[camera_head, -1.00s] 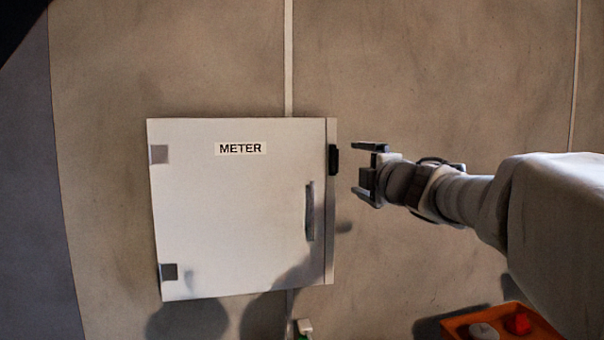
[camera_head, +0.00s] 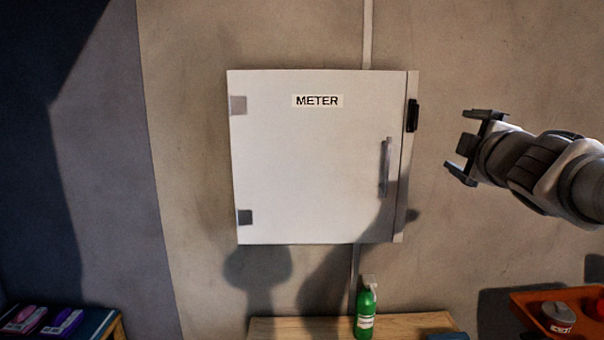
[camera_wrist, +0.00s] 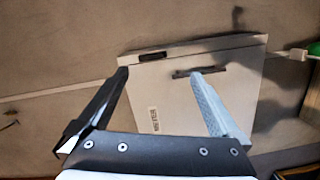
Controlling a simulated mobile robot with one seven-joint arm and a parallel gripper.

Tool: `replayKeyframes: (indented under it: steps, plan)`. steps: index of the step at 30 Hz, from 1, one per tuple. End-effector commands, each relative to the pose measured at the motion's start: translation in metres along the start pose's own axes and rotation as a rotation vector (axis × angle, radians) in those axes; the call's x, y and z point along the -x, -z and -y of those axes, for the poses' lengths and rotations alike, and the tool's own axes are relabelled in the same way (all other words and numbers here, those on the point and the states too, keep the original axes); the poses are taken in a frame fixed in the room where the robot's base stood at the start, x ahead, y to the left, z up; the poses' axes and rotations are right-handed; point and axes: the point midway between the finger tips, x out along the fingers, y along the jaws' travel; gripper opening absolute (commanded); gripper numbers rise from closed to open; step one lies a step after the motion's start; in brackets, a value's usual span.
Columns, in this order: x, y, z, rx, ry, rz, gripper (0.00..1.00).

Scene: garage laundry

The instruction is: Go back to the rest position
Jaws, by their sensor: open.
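My gripper (camera_head: 475,147) is in the air to the right of the white meter cabinet (camera_head: 315,160), with a clear gap between them in the head view. Its two fingers are spread and nothing is between them. The cabinet's door looks shut. It carries a METER label, a vertical grey handle (camera_head: 386,167) and a black latch (camera_head: 412,115) at its right edge. In the wrist view, the cabinet (camera_wrist: 165,85) appears turned sideways beyond the open fingers (camera_wrist: 162,78).
A green bottle (camera_head: 365,310) stands on a wooden surface (camera_head: 300,328) below the cabinet. An orange tray (camera_head: 528,306) with a grey can (camera_head: 558,315) is at the lower right. Pink and purple items (camera_head: 62,322) lie at the lower left. The wall around the gripper is clear.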

Motion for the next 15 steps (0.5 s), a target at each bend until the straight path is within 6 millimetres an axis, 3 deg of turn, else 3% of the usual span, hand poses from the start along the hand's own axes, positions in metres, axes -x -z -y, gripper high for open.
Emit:
replayKeyframes:
  steps: [5,8,15]
  plan:
    - [0.044,-0.012,0.058,-0.379,0.120,0.206,1.00]
    - [0.076,-0.013,0.106,-0.579,0.229,0.326,1.00]
    - [0.172,0.009,0.227,-0.956,0.559,0.607,1.00]
